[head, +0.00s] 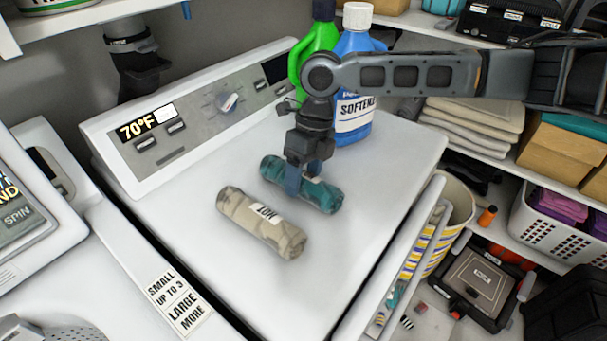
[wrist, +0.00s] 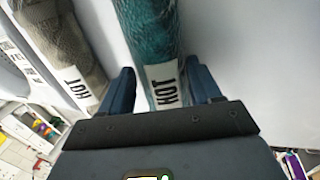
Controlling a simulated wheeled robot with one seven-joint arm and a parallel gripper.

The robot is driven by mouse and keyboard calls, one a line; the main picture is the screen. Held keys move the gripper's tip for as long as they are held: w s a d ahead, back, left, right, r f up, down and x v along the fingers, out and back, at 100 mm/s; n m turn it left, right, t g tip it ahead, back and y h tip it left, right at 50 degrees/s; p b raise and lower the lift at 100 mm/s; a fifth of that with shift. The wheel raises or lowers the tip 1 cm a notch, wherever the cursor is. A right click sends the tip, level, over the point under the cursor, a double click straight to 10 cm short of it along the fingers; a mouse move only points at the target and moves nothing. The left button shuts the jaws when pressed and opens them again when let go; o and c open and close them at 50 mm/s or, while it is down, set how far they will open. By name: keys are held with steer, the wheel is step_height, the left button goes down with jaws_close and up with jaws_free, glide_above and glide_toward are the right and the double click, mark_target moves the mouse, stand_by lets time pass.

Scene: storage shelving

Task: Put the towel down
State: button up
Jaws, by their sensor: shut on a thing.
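A rolled teal towel (head: 318,196) is at the top of the white dryer in the head view, behind and right of a rolled beige towel (head: 262,222). My gripper (head: 303,182) points down and is shut on the teal towel, with its fingers on either side of the roll. In the wrist view the teal towel (wrist: 150,45) runs between the two blue fingers, and its white label reads HOT. The beige towel (wrist: 60,40) lies left of the fingers, also labelled. I cannot tell whether the teal towel touches the dryer top.
Green (head: 314,50) and blue softener (head: 356,75) bottles stand at the back of the white dryer top (head: 180,235). The control panel (head: 190,115) rises along its back left. Dryer top is clear in front and at right. Shelves with folded towels (head: 470,125) and a basket (head: 560,215) are right.

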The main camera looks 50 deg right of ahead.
steer(key=o, duration=1.2)
steer(key=v, duration=1.2)
steer(key=shift+b, duration=0.4)
steer(key=shift+r, duration=0.1)
